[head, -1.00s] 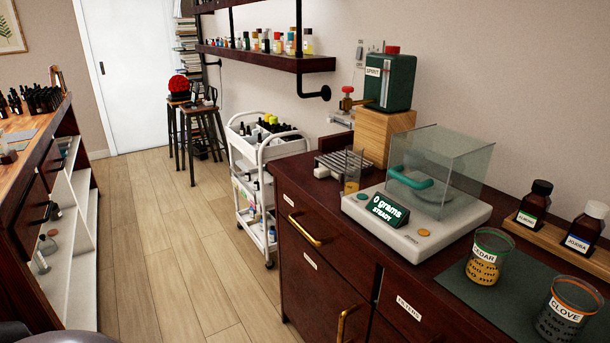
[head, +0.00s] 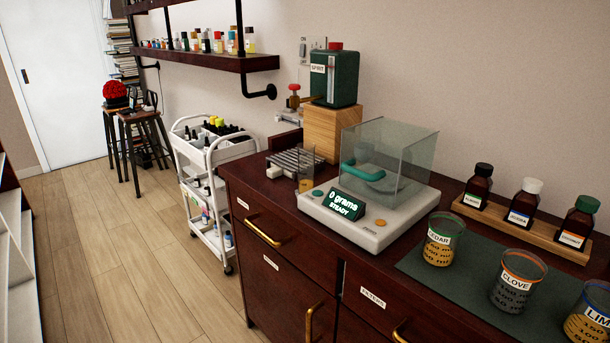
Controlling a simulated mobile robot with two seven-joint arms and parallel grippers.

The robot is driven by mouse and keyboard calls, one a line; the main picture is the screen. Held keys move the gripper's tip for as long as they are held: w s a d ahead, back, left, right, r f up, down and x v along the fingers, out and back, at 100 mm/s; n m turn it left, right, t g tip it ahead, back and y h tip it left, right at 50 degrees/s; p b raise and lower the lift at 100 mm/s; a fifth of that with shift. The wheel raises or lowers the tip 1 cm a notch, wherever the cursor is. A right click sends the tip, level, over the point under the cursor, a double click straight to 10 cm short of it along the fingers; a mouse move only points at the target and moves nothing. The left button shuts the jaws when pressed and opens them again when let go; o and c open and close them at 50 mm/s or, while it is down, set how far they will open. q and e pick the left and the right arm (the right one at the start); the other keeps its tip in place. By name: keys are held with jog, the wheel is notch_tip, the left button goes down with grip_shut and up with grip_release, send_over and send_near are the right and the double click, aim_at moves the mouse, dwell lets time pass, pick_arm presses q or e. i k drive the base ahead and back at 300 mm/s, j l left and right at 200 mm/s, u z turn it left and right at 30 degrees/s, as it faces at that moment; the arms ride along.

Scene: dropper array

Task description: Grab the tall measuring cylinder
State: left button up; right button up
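No clearly tall measuring cylinder shows in the head view. A small clear glass vessel (head: 306,171) stands upright on the dark wood counter, between the slatted metal rack (head: 292,163) and the scale; I cannot tell whether it is the cylinder. Wide labelled beakers stand on the green mat (head: 462,292) at the right: the cedar beaker (head: 443,240), the clove beaker (head: 518,281) and one cut off by the frame edge (head: 590,315). Neither of my grippers is in view.
A white scale (head: 365,222) with a clear box cover reads 0 grams. Behind it a green spirit can (head: 334,78) stands on a wooden block (head: 333,132). A bottle rack (head: 505,222) holds dark bottles. A white trolley (head: 207,165) stands left of the counter; the floor (head: 120,260) is open.

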aim_at(306, 151)
jog(key=i+j+z, duration=0.15)
jog(key=j, duration=0.2)
jog(key=i+j+z, duration=0.3)
jog(key=j, duration=0.45)
jog(key=i+j+z, duration=0.1)
jog(key=i+j, duration=0.15)
jog(key=j, duration=0.2)
jog(key=i+j+z, duration=0.15)
jog(key=j, duration=0.25)
jog(key=j+z, duration=0.15)
jog(key=j, duration=0.3)
jog(key=i+j+z, duration=0.15)
jog(key=j, duration=0.3)
